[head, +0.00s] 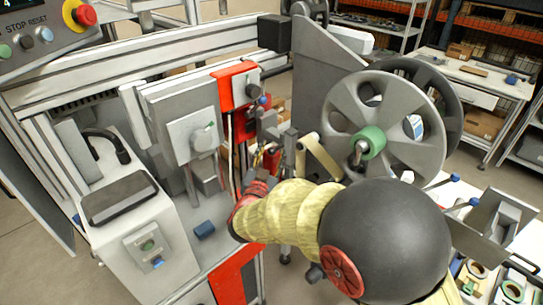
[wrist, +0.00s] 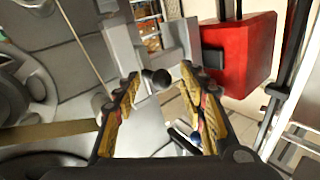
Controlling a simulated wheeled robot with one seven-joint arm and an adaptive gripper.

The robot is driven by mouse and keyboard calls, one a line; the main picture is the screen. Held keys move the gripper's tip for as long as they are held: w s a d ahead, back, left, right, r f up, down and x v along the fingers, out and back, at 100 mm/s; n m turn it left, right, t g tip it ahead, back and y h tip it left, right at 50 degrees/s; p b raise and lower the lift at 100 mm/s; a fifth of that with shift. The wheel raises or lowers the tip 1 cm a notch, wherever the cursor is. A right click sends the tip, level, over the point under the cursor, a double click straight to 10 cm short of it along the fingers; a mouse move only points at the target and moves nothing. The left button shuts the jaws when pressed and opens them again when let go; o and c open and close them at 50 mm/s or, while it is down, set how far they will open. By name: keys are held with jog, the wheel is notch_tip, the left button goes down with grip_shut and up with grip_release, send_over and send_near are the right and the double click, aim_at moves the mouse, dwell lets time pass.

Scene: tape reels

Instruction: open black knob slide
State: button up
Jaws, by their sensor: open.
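The black knob (wrist: 160,78) is a small dark ball on a grey metal slide part (wrist: 158,42) in the wrist view. My gripper (wrist: 161,72) is open, with one yellow-padded finger on each side of the knob. The knob appears between or just beyond the fingertips; I cannot tell whether either finger touches it. In the head view, my gripper (head: 266,160) is at the machine's middle, left of the large reel, partly hidden by my yellow-sleeved arm. I cannot make out the knob there.
A grey reel (head: 385,118) with a green hub stands close to the right of my arm. A red block (wrist: 243,50) stands close right of the fingers. A tan tape band (wrist: 50,134) runs at the left. A grey control box (head: 125,205) is at the left.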

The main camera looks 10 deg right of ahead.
jog(key=shift+c, duration=1.3)
jog(key=c, duration=0.7)
grip_shut()
